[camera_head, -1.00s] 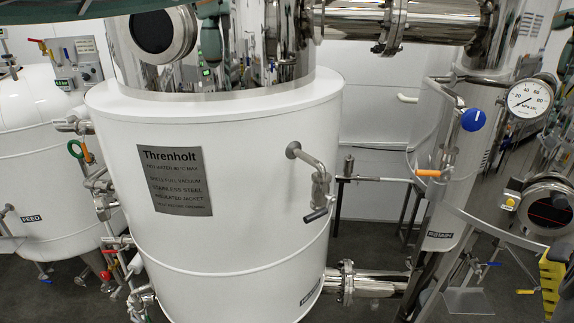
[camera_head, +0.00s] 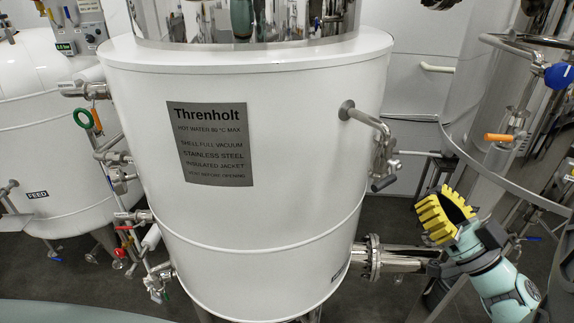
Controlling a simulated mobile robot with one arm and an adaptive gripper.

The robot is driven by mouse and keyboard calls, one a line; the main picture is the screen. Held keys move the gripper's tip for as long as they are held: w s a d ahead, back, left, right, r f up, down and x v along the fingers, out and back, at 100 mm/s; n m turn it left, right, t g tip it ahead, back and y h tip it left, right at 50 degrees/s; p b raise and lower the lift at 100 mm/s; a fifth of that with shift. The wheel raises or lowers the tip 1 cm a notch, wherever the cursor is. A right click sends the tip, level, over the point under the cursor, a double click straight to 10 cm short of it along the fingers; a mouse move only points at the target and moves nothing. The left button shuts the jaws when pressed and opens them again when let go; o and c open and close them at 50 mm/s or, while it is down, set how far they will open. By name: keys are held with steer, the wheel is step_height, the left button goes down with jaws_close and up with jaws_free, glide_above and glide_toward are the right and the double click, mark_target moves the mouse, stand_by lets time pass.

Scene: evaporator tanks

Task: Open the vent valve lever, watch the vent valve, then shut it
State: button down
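No label that I can read marks the vent valve. Several handles show: an orange lever (camera_head: 497,137) lying across at the right, a blue round knob (camera_head: 558,76) at the right edge, a dark-handled lever (camera_head: 383,183) below the bent steel pipe on the white tank (camera_head: 270,195), and a red lever (camera_head: 125,227) on the left piping. My gripper (camera_head: 445,214), with yellow ridged parts around a dark middle, is at the lower right, on my teal arm. It appears apart from the handles. I cannot tell whether it is open or shut.
The tank has a grey Threnholt plate (camera_head: 209,144). A green ring handle (camera_head: 83,118) and the white FEED tank (camera_head: 45,140) are at the left. A flanged steel pipe (camera_head: 385,258) runs low from the tank toward the right. Steel rails crowd the right side.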

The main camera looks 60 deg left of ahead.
step_height(320, 180, up, 4)
steer(key=p, duration=0.6)
glide_above(393, 179)
steer(key=s+d, duration=0.2)
steer(key=shift+w+a+f+p, duration=0.1)
steer(key=shift+a+f+p, duration=0.2)
steer(key=shift+f, duration=0.7)
steer(key=shift+w+a+f+p, duration=0.1)
steer(key=shift+f+p, duration=0.3)
steer(key=shift+f, duration=0.55)
steer(key=shift+s+f+n+g+b, duration=0.1)
steer(key=shift+f+n+g+b, duration=0.3)
steer(key=shift+b, duration=0.3)
steer(key=shift+r+n, duration=0.1)
steer(key=shift+n, duration=0.2)
